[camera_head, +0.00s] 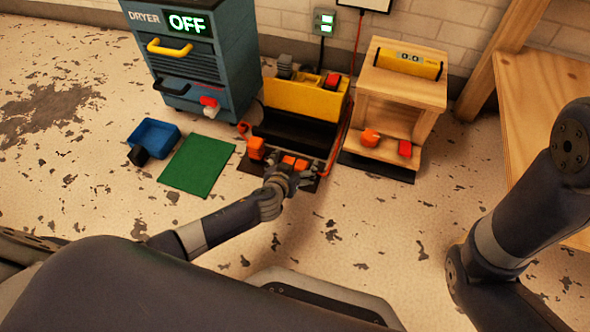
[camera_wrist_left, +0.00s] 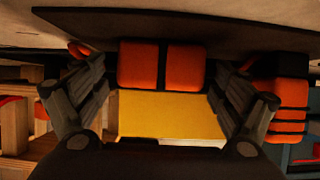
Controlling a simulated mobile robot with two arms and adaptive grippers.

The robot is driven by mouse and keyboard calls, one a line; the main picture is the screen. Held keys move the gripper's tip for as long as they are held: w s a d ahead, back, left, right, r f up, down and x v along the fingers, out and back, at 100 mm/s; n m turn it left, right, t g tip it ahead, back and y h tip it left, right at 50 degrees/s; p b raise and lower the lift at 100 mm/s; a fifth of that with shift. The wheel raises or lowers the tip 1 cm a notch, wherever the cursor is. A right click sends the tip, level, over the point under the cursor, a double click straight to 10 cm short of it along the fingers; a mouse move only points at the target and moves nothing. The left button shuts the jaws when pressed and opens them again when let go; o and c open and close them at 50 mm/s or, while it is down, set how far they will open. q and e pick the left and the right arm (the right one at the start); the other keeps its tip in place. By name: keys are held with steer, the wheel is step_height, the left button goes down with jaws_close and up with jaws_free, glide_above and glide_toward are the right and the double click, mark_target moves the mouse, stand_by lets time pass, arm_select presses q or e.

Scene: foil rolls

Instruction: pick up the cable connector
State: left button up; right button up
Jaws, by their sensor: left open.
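An orange block with a dark band across its middle, which looks like the cable connector (camera_head: 296,162), lies low at the front of the yellow-and-black machine. My left gripper (camera_head: 291,174) is open right in front of it. In the left wrist view the orange connector (camera_wrist_left: 186,68) sits between the two spread fingers, with a visible gap on each side. A second orange block with black bands (camera_head: 256,148) stands just left of the gripper; it also shows at the right in the wrist view (camera_wrist_left: 280,103). My right arm is at the right edge, with its gripper outside the frame.
The yellow-and-black machine (camera_head: 303,99) stands behind the gripper. A wooden stand (camera_head: 405,87) with a red cable beside it is to the right. A blue dryer cabinet (camera_head: 182,62), green mat (camera_head: 197,166) and blue bin (camera_head: 154,137) are to the left. Floor in front is clear.

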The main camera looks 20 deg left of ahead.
arm_select(q)
steer(key=shift+w+f, duration=0.1)
steer(key=shift+w, duration=0.05)
steer(key=c, duration=1.2)
